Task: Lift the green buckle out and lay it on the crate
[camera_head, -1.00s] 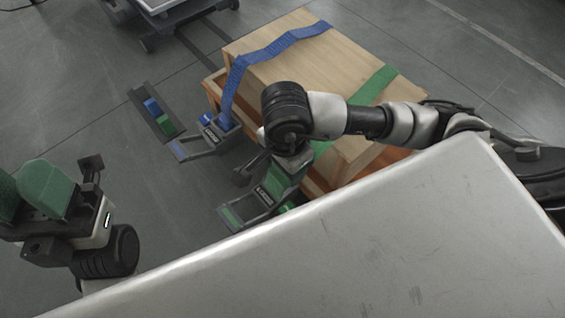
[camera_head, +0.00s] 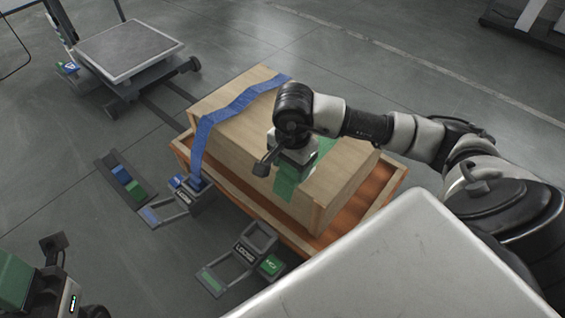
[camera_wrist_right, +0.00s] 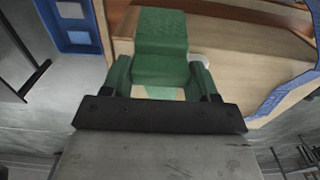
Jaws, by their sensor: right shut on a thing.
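The light wooden crate (camera_head: 340,165) stands in the middle of the head view. My right gripper (camera_head: 284,172) is over its near side, pointing down, with the green strap (camera_head: 322,150) beside and below it. In the right wrist view the gripper (camera_wrist_right: 160,90) has green-padded fingers on both sides of a green piece (camera_wrist_right: 160,70), the strap's buckle end. The strap (camera_wrist_right: 160,30) runs on from it over wood. Whether the buckle touches the crate is unclear. The green latch frame (camera_head: 238,262) on the floor is empty of the gripper. My left gripper (camera_head: 40,275) is partly cut off at lower left.
A blue strap (camera_head: 230,108) crosses the crate to a blue latch frame (camera_head: 178,202). A wooden tray with an orange floor (camera_head: 365,208) surrounds the crate's base. A dark strip with blue and green blocks (camera_head: 125,180) lies left. A wheeled cart (camera_head: 125,50) stands at the back left.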

